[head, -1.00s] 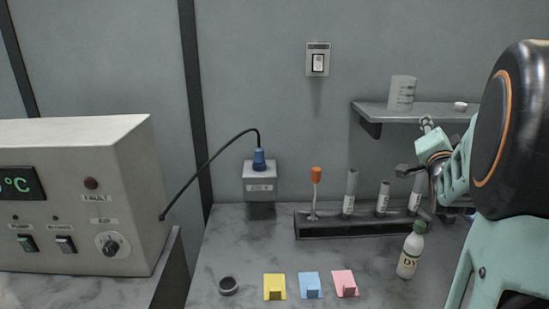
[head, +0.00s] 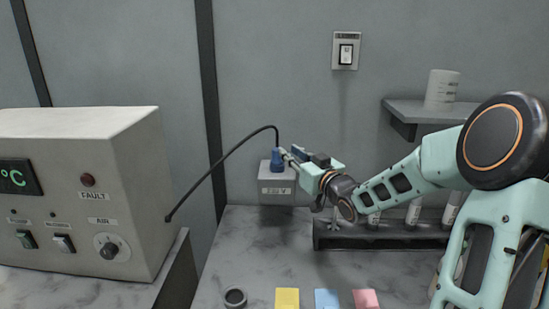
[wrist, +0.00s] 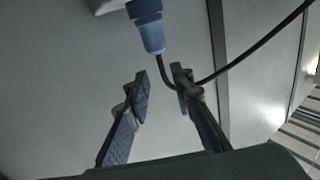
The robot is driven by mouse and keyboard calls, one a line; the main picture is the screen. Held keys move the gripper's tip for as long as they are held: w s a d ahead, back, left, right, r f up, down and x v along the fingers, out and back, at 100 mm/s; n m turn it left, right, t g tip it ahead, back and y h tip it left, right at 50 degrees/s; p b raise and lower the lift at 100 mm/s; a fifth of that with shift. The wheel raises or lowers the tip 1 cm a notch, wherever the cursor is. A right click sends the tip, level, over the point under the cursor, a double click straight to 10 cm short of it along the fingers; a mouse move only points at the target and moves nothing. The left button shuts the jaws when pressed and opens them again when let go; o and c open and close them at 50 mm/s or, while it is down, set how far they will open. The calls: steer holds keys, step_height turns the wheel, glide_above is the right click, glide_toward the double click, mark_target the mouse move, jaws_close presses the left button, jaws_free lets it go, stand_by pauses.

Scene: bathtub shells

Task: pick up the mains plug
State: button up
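The mains plug (head: 277,160) is blue, with a black cable rising from its top and curving left to the grey control box. It sits upright in the white socket box (head: 275,185) on the back wall. In the wrist view the plug (wrist: 150,30) hangs upside down at the top, just beyond the fingertips. My gripper (head: 287,155) is beside the plug on its right in the head view. In the wrist view my gripper (wrist: 160,78) is open, its two fingers apart with only the cable (wrist: 240,62) showing near the right fingertip. I cannot tell whether they touch.
The control box (head: 75,190) stands at left. A rack (head: 380,235) with several tubes is behind my arm, below a shelf (head: 410,112) with a beaker (head: 441,90). Yellow (head: 287,298), blue and pink blocks and a dark ring (head: 235,297) lie at the front.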

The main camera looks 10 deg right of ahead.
mark_target(278, 147)
steer(key=x, duration=0.3)
steer(key=shift+w, duration=0.15)
steer(key=x, duration=0.3)
steer(key=p+x, duration=0.1)
steer(key=shift+w+a+r, duration=0.15)
steer(key=shift+w+r, duration=0.15)
steer(key=shift+r, duration=0.1)
steer(key=shift+w+a, duration=0.1)
steer(key=shift+w, duration=0.25)
jaws_close()
